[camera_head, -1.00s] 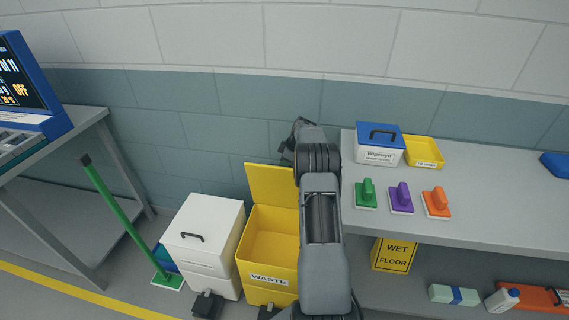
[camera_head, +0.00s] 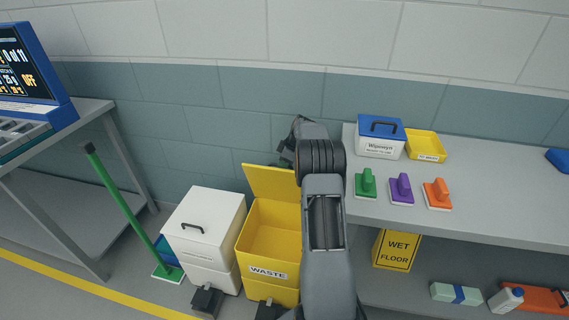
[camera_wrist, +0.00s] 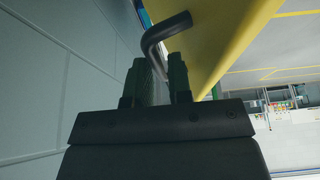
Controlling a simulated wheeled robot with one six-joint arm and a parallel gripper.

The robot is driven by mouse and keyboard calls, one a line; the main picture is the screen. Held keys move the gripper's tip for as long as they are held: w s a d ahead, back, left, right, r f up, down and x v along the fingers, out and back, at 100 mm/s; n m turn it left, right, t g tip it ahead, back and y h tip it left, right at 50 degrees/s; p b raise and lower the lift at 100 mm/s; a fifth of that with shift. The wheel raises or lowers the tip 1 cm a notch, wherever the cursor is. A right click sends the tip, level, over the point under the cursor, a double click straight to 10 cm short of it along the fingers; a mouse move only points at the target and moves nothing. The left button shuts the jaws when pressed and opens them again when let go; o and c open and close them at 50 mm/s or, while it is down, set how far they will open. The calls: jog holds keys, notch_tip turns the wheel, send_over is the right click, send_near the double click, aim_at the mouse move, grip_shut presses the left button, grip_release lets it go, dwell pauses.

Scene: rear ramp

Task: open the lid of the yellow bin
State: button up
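The yellow bin (camera_head: 252,262) with a WASTE label stands on the floor left of my arm. Its lid (camera_head: 268,182) is raised, standing up at the back of the bin, and the inside shows open. My gripper (camera_head: 293,148) is at the lid's right side, mostly hidden behind my wrist in the head view. In the wrist view, the fingers of my gripper (camera_wrist: 164,80) are close together around the bar of a black bent handle (camera_wrist: 152,42) on the yellow lid (camera_wrist: 215,30). The far end of the handle is partly hidden by the right finger.
A white bin (camera_head: 203,232) stands close on the left, with a green-handled tool (camera_head: 125,205) beyond it. A grey shelf (camera_head: 480,218) on the right holds scrubbers (camera_head: 401,188) and a blue-lidded box (camera_head: 380,140). The tiled wall (camera_head: 200,110) is close behind.

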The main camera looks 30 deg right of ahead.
jog(key=o, duration=0.3)
jog(key=shift+a, duration=0.1)
jog(key=v, duration=1.3)
jog(key=shift+r+p, duration=0.3)
jog(key=shift+r, duration=0.05)
